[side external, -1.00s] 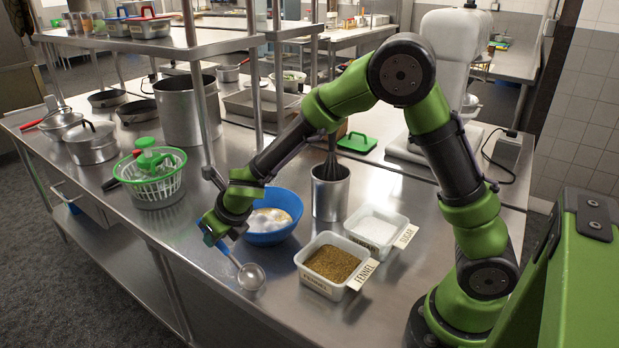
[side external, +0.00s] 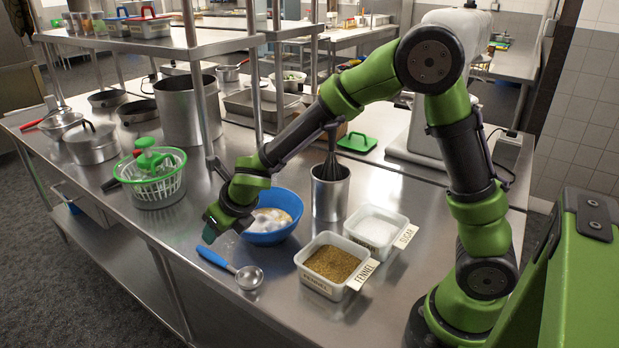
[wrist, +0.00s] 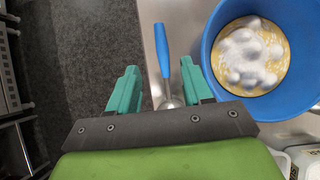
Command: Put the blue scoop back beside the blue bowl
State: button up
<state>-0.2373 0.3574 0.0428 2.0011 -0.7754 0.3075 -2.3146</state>
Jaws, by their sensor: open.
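The blue scoop (side external: 229,266) lies on the steel counter in front of the blue bowl (side external: 272,236), its blue handle pointing left and its metal cup to the right. The bowl holds white and yellowish contents. My gripper (side external: 211,234) is above the handle end, apart from the scoop, and empty. In the wrist view, my gripper (wrist: 159,88) is open, with its teal fingers spread. The scoop's handle (wrist: 163,50) shows beyond and between the fingers, and its cup is partly hidden by the gripper. The bowl (wrist: 207,55) is to the right.
A fennel tub (side external: 330,266) and a sugar tub (side external: 377,230) stand right of the bowl. A steel canister with a whisk (side external: 330,193) stands behind. A green salad spinner (side external: 152,180) is at left. The counter's front edge is close to the scoop.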

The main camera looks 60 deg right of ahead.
jog(key=s+d+r+m, duration=0.4)
jog(key=s+r+m, duration=0.5)
jog(key=r+m, duration=0.15)
jog(key=s+d+r+m+y, duration=0.1)
jog(key=s+m, duration=0.6)
jog(key=m, duration=0.8)
jog(key=s+d+r+m+y, duration=0.1)
jog(key=s+r+m, duration=0.2)
jog(key=s+m, duration=0.4)
jog(key=m, duration=0.7)
jog(key=shift+s+d+m, duration=0.3)
jog(key=shift+d+m, duration=0.05)
